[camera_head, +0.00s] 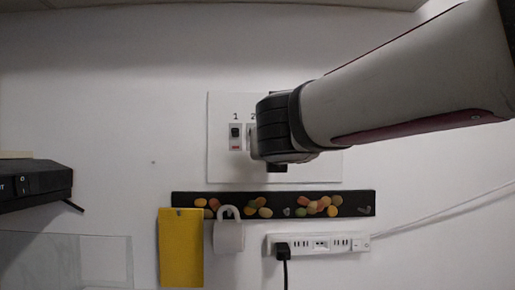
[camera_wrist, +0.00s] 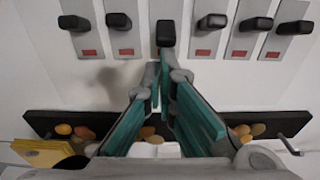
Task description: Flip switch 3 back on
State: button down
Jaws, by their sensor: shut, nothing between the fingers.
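The switch panel (camera_head: 220,170) is on the wall, and my arm covers most of it in the head view. Switch 1 (camera_head: 235,132) shows at its left. In the wrist view a row of black switches spans the top. The other switches (camera_wrist: 118,21) have knobs higher, with red labels below. My gripper (camera_wrist: 163,75) is shut and empty, its fingertips just below the third switch; contact cannot be told.
A white power strip (camera_head: 345,243) with a plugged cord is at lower right. A black device (camera_head: 35,187) is at left.

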jog(key=shift+s+r+p, duration=0.1)
jog(key=shift+r+p, duration=0.05)
jog(key=shift+p, duration=0.15)
jog(key=shift+s+r+p, duration=0.3)
jog(key=shift+r+p, duration=0.2)
jog(key=shift+p, duration=0.05)
jog(key=shift+w, duration=0.1)
jog(key=s+r+p, duration=0.6)
jog(key=s, duration=0.1)
jog(key=shift+s+r, duration=0.3)
jog(key=shift+s, duration=0.05)
